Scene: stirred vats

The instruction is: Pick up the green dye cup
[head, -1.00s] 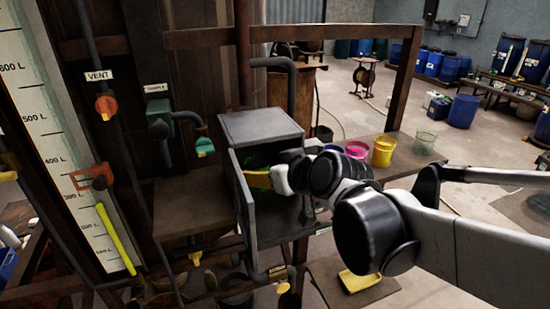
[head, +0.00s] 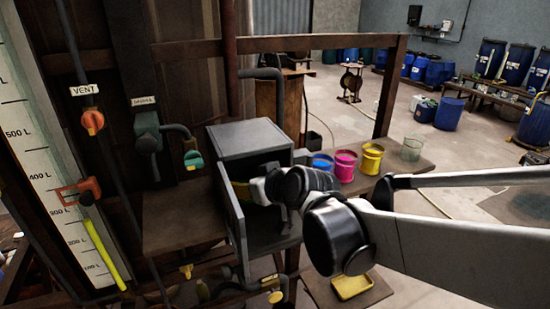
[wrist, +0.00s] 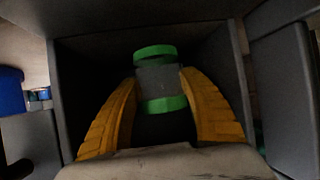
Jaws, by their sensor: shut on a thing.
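The green dye cup (wrist: 155,52) is in the wrist view, a green rim and lower green band with a grey band between. It stands inside a grey open-fronted box (head: 250,138). My gripper (wrist: 160,92) has its yellow fingers on both sides of the cup and is shut on it. In the head view my gripper (head: 243,189) reaches into the box from the right; the cup is hidden there. I cannot tell whether the cup is lifted off the box floor.
The box's open door (head: 236,222) stands close on the near left of my gripper. Blue (head: 320,165), pink (head: 345,165) and yellow (head: 371,158) cups and a clear one (head: 411,147) stand on a shelf to the right. Teal-handled (head: 193,159) and orange-handled (head: 93,121) valves are at left.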

